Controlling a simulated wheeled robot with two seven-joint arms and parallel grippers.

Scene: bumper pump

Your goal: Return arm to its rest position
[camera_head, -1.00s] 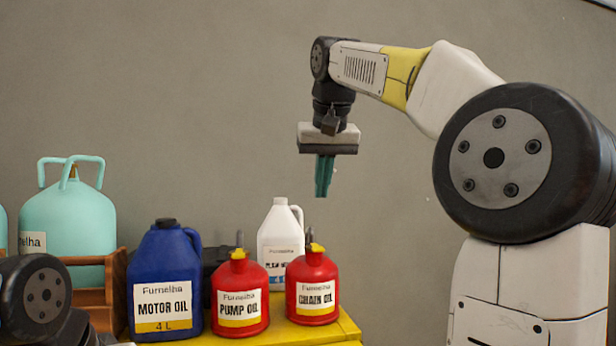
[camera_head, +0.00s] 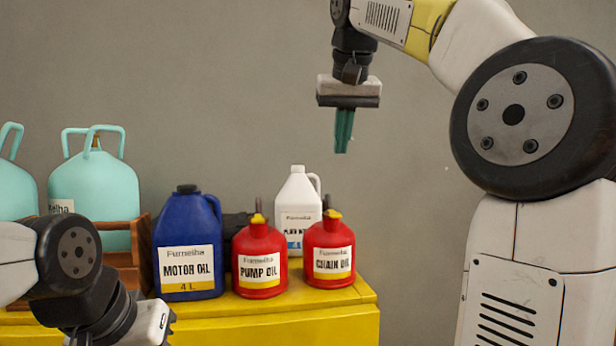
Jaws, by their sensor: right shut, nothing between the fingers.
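My right gripper (camera_head: 343,131) hangs pointing down in the air, its green fingers together with nothing between them. It is above and behind the red chain oil can in the picture, clear of every container. My right arm comes in from the right edge, bent high with its forearm reaching left. My left arm shows at the lower left, in front of the wooden crate; its gripper's fingers are not visible.
A yellow cabinet top (camera_head: 325,300) bears a blue motor oil jug (camera_head: 187,230), red pump oil (camera_head: 260,252) and chain oil (camera_head: 329,246) cans, a white jug (camera_head: 297,205), a wooden crate (camera_head: 143,240) and turquoise tanks (camera_head: 95,190). Open air surrounds my right gripper.

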